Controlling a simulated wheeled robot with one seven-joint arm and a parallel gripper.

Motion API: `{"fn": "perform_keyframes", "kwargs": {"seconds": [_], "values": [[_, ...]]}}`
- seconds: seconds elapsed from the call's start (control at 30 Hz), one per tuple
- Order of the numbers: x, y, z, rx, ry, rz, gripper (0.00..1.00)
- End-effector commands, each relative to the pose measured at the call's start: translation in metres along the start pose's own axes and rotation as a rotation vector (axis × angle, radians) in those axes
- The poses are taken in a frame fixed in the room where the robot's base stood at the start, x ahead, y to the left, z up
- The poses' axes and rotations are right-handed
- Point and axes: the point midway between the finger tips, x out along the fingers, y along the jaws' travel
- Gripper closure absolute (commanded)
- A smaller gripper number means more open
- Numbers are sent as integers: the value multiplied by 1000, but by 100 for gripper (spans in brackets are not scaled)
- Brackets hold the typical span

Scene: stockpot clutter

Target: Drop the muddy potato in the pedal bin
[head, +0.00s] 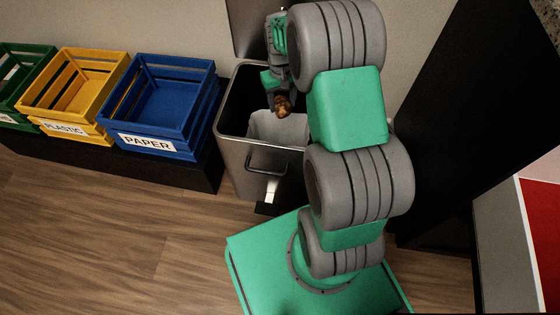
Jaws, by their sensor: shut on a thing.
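The muddy potato (283,106) is a small brown lump at the end of my gripper (282,98). My gripper is shut on it and points down over the opening of the pedal bin (240,150). The bin is a grey metal box with its lid (250,25) raised against the wall and a pale liner inside. The potato shows against the inside of the bin; its exact height relative to the rim is hard to tell. My arm hides the bin's right side.
A blue PAPER crate (148,143), a yellow PLASTIC crate (62,127) and a green crate (30,50) stand on a dark low bench (190,172) left of the bin. A dark tall panel (460,120) stands at right. The wooden floor (110,230) at front left is clear.

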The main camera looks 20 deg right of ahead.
Motion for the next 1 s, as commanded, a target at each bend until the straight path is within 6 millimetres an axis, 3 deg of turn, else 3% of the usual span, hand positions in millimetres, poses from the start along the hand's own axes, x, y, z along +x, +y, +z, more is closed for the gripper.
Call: {"fn": "perform_keyframes", "kwargs": {"seconds": [0.53, 0.87, 0.9, 1.0], "values": [[65, 1, 0, 2, 2, 0, 96], [68, 1, 0, 2, 2, 0, 96], [68, 1, 0, 2, 2, 0, 47], [68, 1, 0, 2, 2, 0, 39]]}}
